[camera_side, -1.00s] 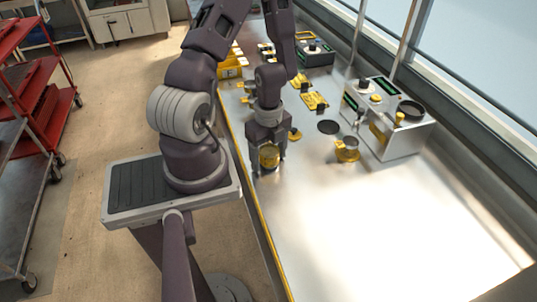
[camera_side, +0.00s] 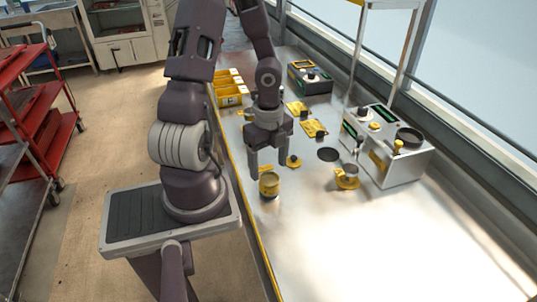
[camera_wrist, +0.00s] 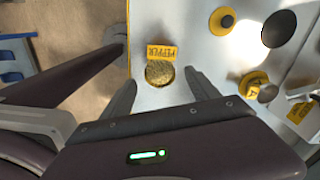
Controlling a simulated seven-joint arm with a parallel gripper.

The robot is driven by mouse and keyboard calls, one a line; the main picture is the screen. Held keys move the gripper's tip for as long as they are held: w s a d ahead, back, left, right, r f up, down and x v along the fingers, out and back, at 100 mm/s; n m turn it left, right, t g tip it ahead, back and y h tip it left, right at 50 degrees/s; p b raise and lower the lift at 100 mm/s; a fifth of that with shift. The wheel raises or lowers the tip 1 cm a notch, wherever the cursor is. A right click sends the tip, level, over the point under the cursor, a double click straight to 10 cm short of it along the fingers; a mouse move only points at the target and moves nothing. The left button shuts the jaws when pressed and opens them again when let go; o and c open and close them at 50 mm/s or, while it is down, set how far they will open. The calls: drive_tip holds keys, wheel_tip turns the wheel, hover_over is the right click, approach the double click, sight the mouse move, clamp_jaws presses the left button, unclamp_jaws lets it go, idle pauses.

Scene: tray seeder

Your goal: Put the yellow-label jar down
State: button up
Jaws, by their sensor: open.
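The yellow-label jar (camera_side: 269,184) stands upright on the steel bench near its left edge. In the wrist view its round, grainy gold top (camera_wrist: 159,73) shows beside a yellow tag reading PEPPER (camera_wrist: 161,51). My gripper (camera_side: 268,163) is open and empty, its fingers pointing down just above and behind the jar, apart from it. In the wrist view the two fingers of my gripper (camera_wrist: 162,82) are spread on either side below the jar.
A grey control box (camera_side: 405,160) and a yellow-based round holder (camera_side: 347,178) stand to the right. A small yellow-based dark knob (camera_side: 294,162) is close to the right of my gripper. Yellow bins (camera_side: 230,97) stand behind. The front right bench is clear.

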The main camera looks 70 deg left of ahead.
drive_tip(key=d+r+n+t+y, duration=0.1)
drive_tip(key=d+r+n+y, duration=0.15)
drive_tip(key=r+n, duration=0.4)
drive_tip(key=d+r+n+t+y, duration=0.1)
drive_tip(key=d+r+n, duration=0.25)
drive_tip(key=r, duration=0.65)
drive_tip(key=s+d+r+n+t+h, duration=0.3)
drive_tip(key=d+r, duration=0.3)
drive_tip(key=d, duration=0.3)
drive_tip(key=shift+s+d+r+n+t, duration=0.3)
drive_tip(key=shift+s+n, duration=0.15)
drive_tip(key=shift+n, duration=0.25)
